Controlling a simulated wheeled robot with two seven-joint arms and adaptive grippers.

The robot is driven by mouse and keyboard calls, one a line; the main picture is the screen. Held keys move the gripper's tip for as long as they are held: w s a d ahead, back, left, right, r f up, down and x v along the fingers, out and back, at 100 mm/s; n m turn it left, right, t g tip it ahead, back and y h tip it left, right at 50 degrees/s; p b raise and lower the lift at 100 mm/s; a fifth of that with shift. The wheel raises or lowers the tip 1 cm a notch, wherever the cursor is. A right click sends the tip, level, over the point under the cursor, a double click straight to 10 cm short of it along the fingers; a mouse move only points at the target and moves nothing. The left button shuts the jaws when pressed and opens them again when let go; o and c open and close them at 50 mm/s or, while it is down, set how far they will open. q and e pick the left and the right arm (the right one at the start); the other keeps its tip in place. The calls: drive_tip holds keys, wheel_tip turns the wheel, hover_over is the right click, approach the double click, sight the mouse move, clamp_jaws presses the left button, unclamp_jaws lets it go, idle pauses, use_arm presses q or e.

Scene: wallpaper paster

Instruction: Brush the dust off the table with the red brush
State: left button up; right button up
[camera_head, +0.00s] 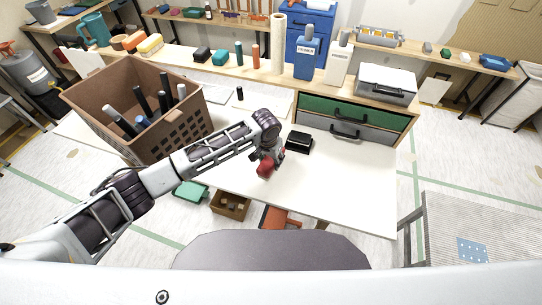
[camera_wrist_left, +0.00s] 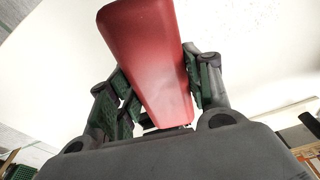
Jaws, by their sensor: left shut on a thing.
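My left gripper (camera_head: 272,158) reaches in from the left over the white table (camera_head: 345,190). It is shut on the red brush (camera_head: 266,167), which shows below the wrist, close over the tabletop. In the left wrist view the red brush (camera_wrist_left: 150,60) fills the middle as a smooth red block between the two green-padded fingers (camera_wrist_left: 155,100). Its bristles are hidden in both views. I cannot tell whether it touches the table. No dust can be made out on the white surface. My right gripper is not in view.
A small black box (camera_head: 299,142) sits just right of the gripper. A brown crate (camera_head: 190,130) of rolls stands at the left. A green and grey drawer unit (camera_head: 350,118) stands behind. The table's front right is clear. A grey chair (camera_head: 425,225) stands at the right.

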use_arm(q)
drive_tip(key=shift+f, duration=1.2)
